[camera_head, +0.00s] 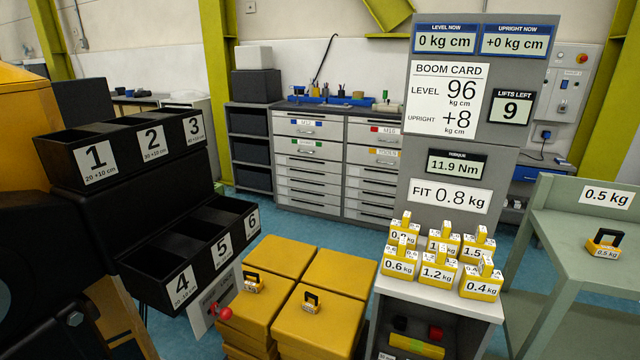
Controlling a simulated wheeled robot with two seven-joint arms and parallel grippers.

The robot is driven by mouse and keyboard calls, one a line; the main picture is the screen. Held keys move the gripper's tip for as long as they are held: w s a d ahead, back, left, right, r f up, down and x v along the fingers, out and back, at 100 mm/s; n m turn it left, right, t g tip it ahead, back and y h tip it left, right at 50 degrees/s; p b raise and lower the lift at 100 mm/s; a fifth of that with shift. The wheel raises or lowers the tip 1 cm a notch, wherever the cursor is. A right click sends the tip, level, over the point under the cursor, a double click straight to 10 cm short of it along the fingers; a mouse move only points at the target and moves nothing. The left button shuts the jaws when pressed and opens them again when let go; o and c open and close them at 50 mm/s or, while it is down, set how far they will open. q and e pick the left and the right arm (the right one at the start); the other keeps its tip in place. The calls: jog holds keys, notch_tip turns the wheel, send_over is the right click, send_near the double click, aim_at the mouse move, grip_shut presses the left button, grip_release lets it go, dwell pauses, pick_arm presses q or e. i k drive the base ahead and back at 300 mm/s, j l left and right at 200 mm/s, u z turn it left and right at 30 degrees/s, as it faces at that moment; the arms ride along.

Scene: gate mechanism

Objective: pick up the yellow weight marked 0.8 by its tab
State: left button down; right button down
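Several yellow weights with upright tabs and white labels stand in two rows on a small white-topped stand. The front row reads 0.6 kg (398,268), 1.2 kg (438,276) and 0.4 kg (481,287). In the back row, the left weight (402,236) has a label starting with 0; its second digit is partly covered by the tab in front and hard to read, and may be 8. The back middle label is also partly covered; the back right reads 1.5 (476,251). Neither of my grippers shows in the head view.
A grey panel (417,160) behind the weights reads FIT 0.8 kg. Black numbered bins (98,167) stand at left. Yellow blocks (284,256) carry two small black-handled weights (311,303). A green table (570,225) at right holds a 0.5 kg weight (604,245).

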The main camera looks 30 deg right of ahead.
aim_at(398, 228)
jog(key=z, duration=0.4)
jog(key=k+z, duration=0.1)
jog(key=z, duration=0.75)
jog(key=k+z, duration=0.1)
jog(key=z, duration=0.3)
jog(key=i, duration=0.8)
